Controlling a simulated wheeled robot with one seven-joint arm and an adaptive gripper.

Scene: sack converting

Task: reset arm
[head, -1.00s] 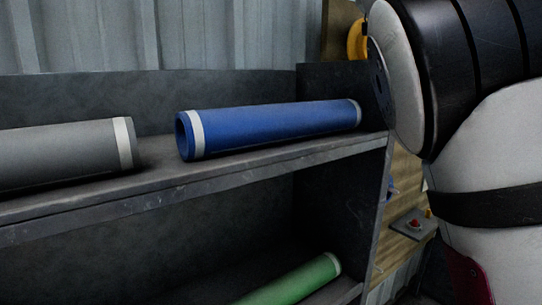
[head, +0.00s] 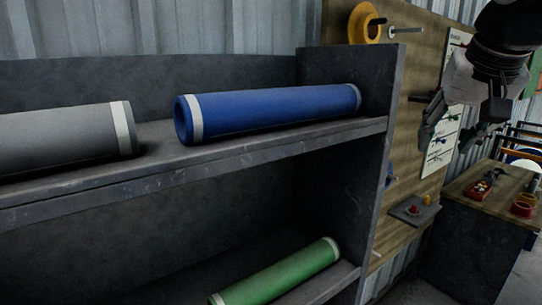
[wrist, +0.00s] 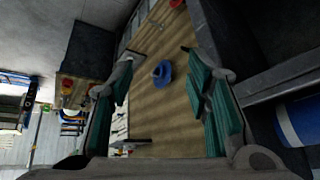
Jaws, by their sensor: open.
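My gripper (head: 455,125) hangs at the upper right in the head view, in front of the wooden board and to the right of the shelf. In the wrist view my gripper (wrist: 165,100) has its two green-padded fingers spread wide, with nothing between them. It is open, empty and apart from the shelf.
A dark shelf (head: 250,152) holds a blue roll (head: 275,108) and a grey roll (head: 60,134) on top, and a green roll (head: 280,274) below. A wooden board (head: 420,70) carries a yellow ring (head: 364,24). A workbench (head: 502,196) with small items stands right.

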